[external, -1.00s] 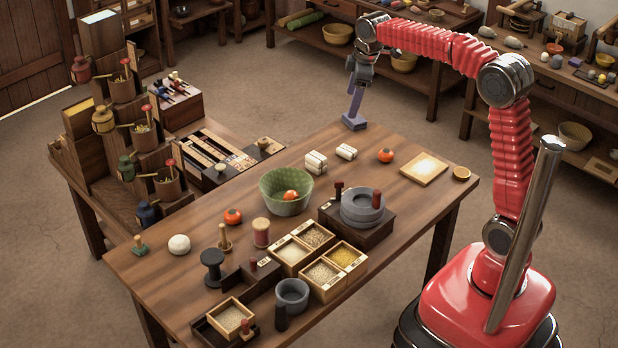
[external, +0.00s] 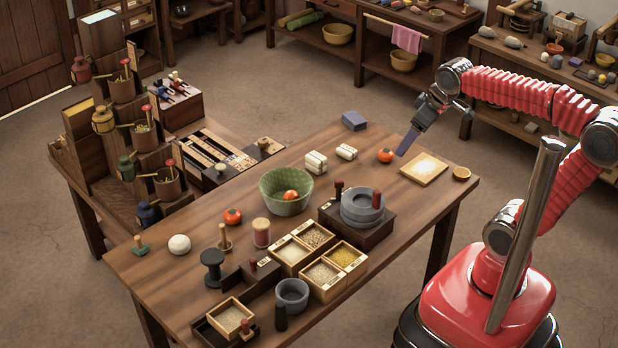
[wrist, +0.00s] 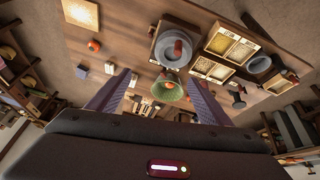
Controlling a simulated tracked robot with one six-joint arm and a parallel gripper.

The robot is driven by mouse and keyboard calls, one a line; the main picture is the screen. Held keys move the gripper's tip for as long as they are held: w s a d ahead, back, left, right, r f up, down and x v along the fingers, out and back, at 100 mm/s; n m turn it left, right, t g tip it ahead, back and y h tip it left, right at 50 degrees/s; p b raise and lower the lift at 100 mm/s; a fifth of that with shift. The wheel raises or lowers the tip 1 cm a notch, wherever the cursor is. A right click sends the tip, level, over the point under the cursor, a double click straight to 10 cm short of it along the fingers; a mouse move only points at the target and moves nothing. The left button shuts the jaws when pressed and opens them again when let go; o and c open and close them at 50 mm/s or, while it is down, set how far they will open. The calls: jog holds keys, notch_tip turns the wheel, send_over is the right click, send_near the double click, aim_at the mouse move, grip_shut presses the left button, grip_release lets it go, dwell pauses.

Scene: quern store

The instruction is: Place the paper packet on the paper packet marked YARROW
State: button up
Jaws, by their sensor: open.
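Two groups of white paper packets lie near the table's far edge in the external view. The left group (external: 316,162) looks taller, perhaps one packet on another; I cannot be sure. The right packet (external: 346,152) lies low beside it, apart. No lettering is readable, so I cannot tell which is marked YARROW. My gripper (external: 402,153) is open above the table, right of the packets, near a tomato and a pale board. In the wrist view my gripper (wrist: 160,77) shows two parted fingers with nothing held between them.
A blue-grey block (external: 354,121) sits at the table's far edge. A tomato (external: 386,156) and pale board (external: 424,169) are near my gripper. A green bowl (external: 270,191) stands left of the packets, and a stone quern (external: 361,208) in front. Bare wood surrounds the right packet.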

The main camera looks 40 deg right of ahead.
jog(key=s+f+m, duration=0.2)
jog(key=s+f, duration=0.3)
jog(key=s, duration=0.2)
jog(key=shift+s+a+t, duration=0.15)
jog(key=shift+a+t, duration=0.1)
jog(key=shift+t, duration=0.05)
